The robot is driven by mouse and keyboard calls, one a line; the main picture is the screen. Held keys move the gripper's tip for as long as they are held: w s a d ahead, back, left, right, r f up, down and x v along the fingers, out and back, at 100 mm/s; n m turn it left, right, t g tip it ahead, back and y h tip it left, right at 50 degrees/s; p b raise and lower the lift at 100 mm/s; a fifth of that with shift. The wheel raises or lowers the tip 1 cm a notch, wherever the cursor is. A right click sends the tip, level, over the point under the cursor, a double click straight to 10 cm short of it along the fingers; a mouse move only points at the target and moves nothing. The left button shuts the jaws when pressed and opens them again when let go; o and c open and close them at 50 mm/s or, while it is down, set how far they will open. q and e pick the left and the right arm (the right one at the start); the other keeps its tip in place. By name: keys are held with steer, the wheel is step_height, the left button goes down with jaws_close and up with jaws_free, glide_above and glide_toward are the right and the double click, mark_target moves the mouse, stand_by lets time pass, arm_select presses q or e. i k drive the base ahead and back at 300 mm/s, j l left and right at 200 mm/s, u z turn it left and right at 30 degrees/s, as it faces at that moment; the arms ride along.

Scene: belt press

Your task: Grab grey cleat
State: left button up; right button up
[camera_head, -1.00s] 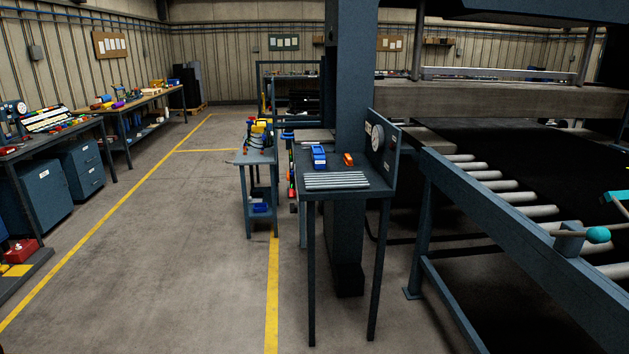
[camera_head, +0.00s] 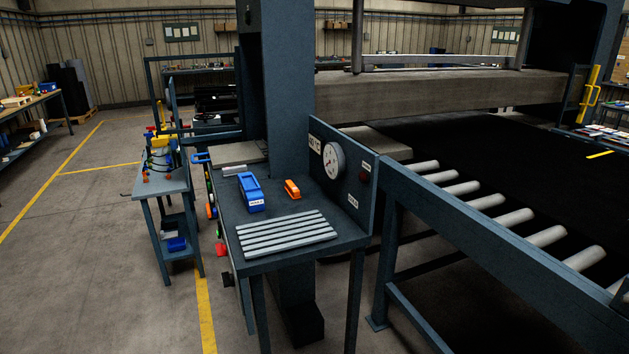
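Several long light grey bars (camera_head: 287,234), which look like the grey cleats, lie side by side on the front part of a small dark blue-grey table (camera_head: 345,241). A shorter pale piece (camera_head: 233,170) lies farther back on the table; I cannot tell what it is. Neither of my grippers is in view.
A blue labelled block (camera_head: 251,192) and an orange piece (camera_head: 292,188) sit behind the bars. A panel with a dial (camera_head: 334,160) borders the table's right side. A roller conveyor (camera_head: 515,217) stands right, a small cart (camera_head: 158,186) left.

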mark_target(227, 172)
steer(key=i+j, duration=0.1)
steer(key=j, duration=0.25)
steer(key=i+j+z, duration=0.15)
steer(key=j, duration=0.15)
steer(key=i+j, duration=0.1)
steer(key=j, duration=0.25)
steer(key=i+j+z, duration=0.2)
steer(key=j+z, duration=0.15)
steer(key=i+j+z, duration=0.15)
steer(key=j+z, duration=0.15)
steer(key=i+j+z, duration=0.1)
steer(key=j+z, duration=0.25)
steer(key=j, duration=0.2)
steer(key=j+z, duration=0.3)
steer(key=i+j, duration=0.05)
steer(key=j, duration=0.1)
